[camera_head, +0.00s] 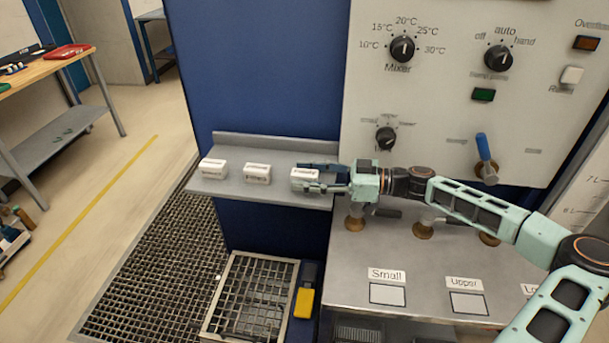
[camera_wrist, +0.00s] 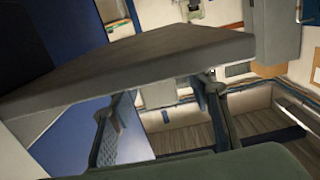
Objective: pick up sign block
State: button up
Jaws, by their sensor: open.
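Three small white sign blocks stand in a row on the grey shelf (camera_head: 230,187) in the head view: a left one (camera_head: 213,168), a middle one (camera_head: 257,173) and a right one (camera_head: 303,175). Each has dark lettering too small to read surely. My gripper (camera_head: 312,177) reaches in from the right and is open, with its fingers at the right block, seemingly one on its far side and one on its near side. Contact cannot be told. The wrist view shows both fingers apart beside a grey slab; no sign block can be made out there.
A panel with a mixer knob (camera_head: 402,49) and other switches rises behind my arm. Below it, a metal bench carries labelled outlines, "Small" (camera_head: 388,294) and "Upper" (camera_head: 469,303). Valve fittings (camera_head: 424,229) stand beneath my arm. A blue wall backs the shelf.

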jog(key=shift+a, duration=0.1)
grip_shut()
dwell(0.3)
jog(key=shift+r, duration=0.1)
